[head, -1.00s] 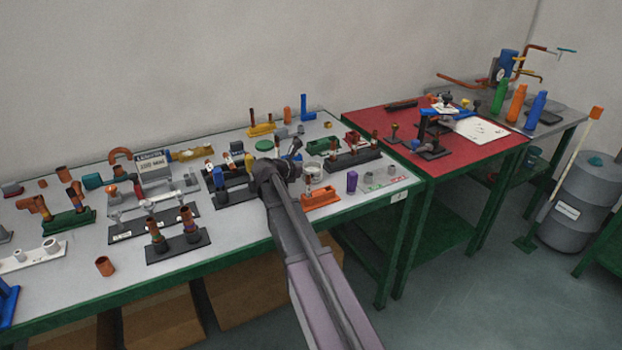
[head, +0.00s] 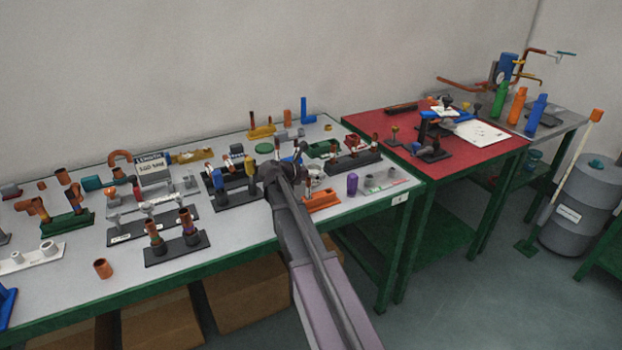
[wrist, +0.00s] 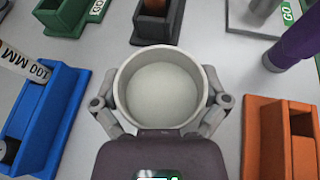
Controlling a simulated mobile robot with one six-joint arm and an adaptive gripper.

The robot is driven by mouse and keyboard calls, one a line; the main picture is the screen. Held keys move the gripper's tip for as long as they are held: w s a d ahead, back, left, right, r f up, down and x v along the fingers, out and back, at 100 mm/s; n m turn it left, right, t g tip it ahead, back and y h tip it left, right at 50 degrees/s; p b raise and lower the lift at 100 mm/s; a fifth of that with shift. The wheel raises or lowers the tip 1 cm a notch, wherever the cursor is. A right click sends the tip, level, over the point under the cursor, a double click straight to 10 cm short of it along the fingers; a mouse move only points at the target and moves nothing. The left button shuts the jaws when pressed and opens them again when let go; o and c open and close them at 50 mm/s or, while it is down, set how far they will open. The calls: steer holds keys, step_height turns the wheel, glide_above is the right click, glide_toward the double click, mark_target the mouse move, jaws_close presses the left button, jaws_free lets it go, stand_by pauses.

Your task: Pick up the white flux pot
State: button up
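The white flux pot (wrist: 160,88) is a round, open-topped pot with a pale inside, upright in the middle of the wrist view. My gripper (wrist: 160,82) has one finger on each side of it, and both fingers lie very close to its outer wall. The rim and wall hide the inner finger faces, so I cannot tell whether they press on it. In the head view my gripper (head: 295,158) is low over the right part of the grey table (head: 80,285), and it mostly hides the pot.
An orange holder (head: 322,201) and a purple piece (head: 352,184) stand close to the right. A blue holder (wrist: 45,118) is close to the left in the wrist view. A dark block (wrist: 158,22) stands just beyond the pot. Fittings crowd the table; a red-topped table (head: 480,150) adjoins it.

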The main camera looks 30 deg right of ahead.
steer(key=shift+c, duration=0.8)
steer(key=shift+r, duration=0.15)
step_height(320, 180, up, 10)
steer(key=p, duration=1)
steer(key=shift+f, duration=0.2)
